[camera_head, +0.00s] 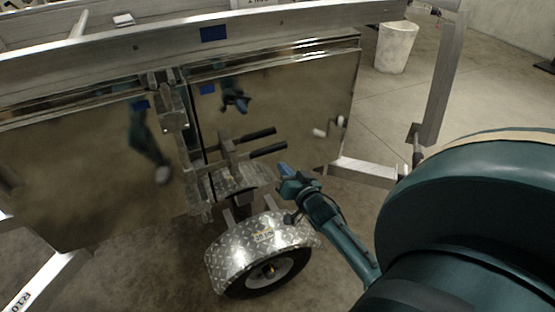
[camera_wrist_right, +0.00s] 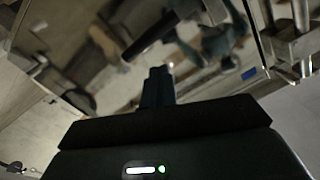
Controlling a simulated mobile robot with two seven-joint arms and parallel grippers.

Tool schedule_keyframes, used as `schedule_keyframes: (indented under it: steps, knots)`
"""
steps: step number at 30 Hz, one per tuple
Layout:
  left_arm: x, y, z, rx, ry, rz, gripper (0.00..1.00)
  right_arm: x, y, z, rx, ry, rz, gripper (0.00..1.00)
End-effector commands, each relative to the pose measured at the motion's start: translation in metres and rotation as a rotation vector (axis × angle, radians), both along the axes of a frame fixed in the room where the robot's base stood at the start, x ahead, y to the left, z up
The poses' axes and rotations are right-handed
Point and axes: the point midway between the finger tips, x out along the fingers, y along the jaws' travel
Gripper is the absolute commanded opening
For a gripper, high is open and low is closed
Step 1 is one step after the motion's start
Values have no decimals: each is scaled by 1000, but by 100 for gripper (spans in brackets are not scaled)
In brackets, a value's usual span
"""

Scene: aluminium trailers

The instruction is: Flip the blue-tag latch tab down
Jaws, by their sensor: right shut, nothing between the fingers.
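My right gripper (camera_head: 284,169) is shut and empty, in front of the right panel, below and right of the latch. Its fingers (camera_wrist_right: 158,84) show in the right wrist view, with a blue tag (camera_wrist_right: 248,74) to their right. My left gripper is out of view.
A diamond-plate fender (camera_head: 258,240) over a wheel (camera_head: 268,272) is below. The mirror-like panels reflect my arms. A pale bin (camera_head: 396,48) stands behind on open floor.

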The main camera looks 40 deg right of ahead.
Motion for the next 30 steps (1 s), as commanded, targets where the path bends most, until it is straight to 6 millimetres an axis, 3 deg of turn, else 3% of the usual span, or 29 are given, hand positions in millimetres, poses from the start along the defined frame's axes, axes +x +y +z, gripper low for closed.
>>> schedule_keyframes:
  steps: [3,9,30]
  knots:
    - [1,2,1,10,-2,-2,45,-25,4,0,1,2,0,0]
    - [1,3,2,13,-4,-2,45,-46,7,0,0,0,-1,0]
    - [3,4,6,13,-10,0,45,-50,10,1,-4,7,4,0]
